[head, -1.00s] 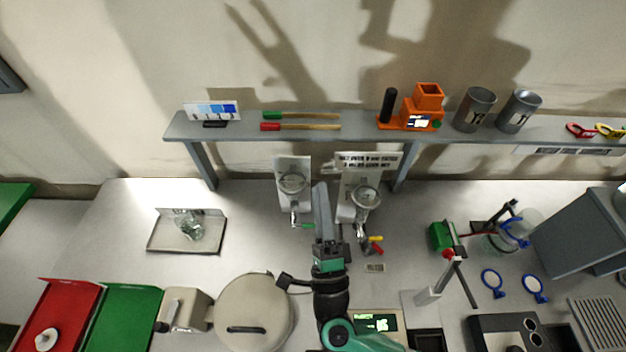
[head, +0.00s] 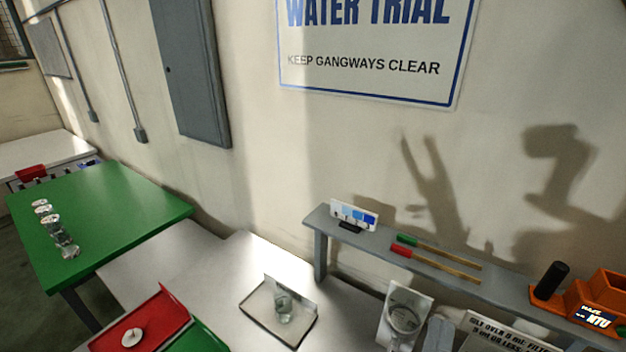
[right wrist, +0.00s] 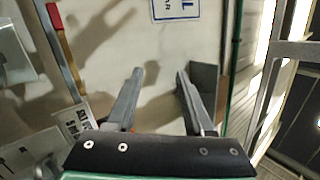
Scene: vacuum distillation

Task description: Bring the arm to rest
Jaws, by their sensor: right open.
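My right gripper (right wrist: 162,98) is open in the right wrist view. Its two grey fingers stand apart with only the wall behind and nothing between them. My left gripper is not in view.
A grey shelf (head: 470,285) runs along the wall with brushes and an orange meter (head: 592,308). A clear glass vessel (head: 283,307) stands on a tray (head: 258,312). Several glasses stand on the green table (head: 120,215) at left. The white bench (head: 165,268) between has free room.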

